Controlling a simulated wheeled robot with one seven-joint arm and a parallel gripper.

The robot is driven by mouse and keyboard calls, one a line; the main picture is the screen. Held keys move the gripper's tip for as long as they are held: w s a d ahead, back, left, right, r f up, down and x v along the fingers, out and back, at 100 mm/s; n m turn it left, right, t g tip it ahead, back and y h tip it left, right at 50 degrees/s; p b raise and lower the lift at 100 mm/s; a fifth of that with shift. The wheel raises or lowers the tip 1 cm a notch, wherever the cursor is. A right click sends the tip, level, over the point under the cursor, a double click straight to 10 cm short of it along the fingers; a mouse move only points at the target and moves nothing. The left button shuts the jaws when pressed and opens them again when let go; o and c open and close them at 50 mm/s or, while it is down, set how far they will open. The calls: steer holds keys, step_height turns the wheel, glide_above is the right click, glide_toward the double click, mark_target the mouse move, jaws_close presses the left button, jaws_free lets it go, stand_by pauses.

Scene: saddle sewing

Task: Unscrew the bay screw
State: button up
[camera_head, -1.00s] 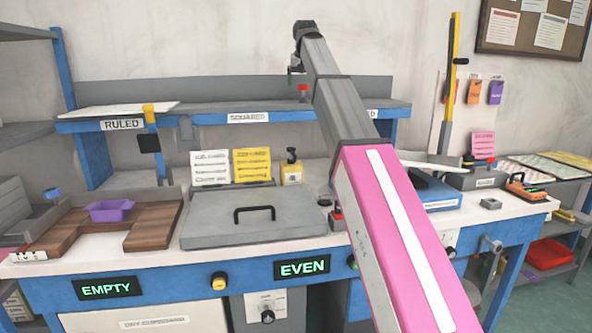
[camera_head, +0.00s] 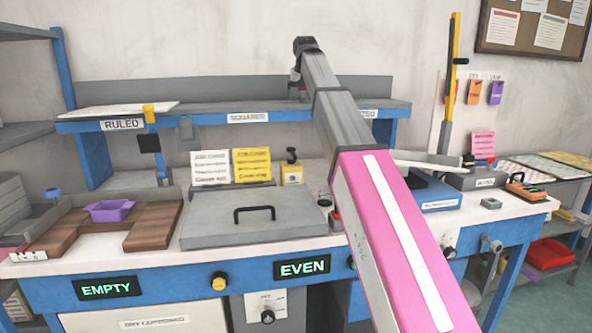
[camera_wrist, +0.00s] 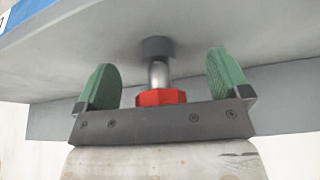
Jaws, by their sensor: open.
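In the wrist view, the screw has a red faceted knob (camera_wrist: 161,97) on a short metal shaft (camera_wrist: 158,75). The shaft runs into a dark round collar (camera_wrist: 157,47) on a grey surface. My gripper (camera_wrist: 160,62) is open, its green finger pads on either side of the screw with a visible gap on each side. The knob is close to the gripper's dark palm plate, which partly covers it; I cannot tell whether they touch. In the head view, my arm's far end is at the raised shelf (camera_head: 255,108) and hides the screw.
The shelf carries labels such as RULED and SQUARED. Below it, the bench holds a grey lid with a handle (camera_head: 250,222), a purple tray (camera_head: 110,210) on brown wood, and a yellow-based device (camera_head: 292,172). A yellow upright lever (camera_head: 450,80) stands to the right of my arm.

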steer(key=c, duration=1.5)
steer(key=shift+o, duration=0.2)
steer(key=shift+n+y, duration=0.7)
steer(key=shift+n, duration=1)
steer(key=shift+n+g+y, duration=0.5)
steer(key=shift+n, duration=1.1)
steer(key=shift+n, duration=0.7)
steer(key=shift+a+n+g+y, duration=0.1)
steer(key=shift+n+g+y, duration=0.4)
steer(key=shift+n, duration=0.5)
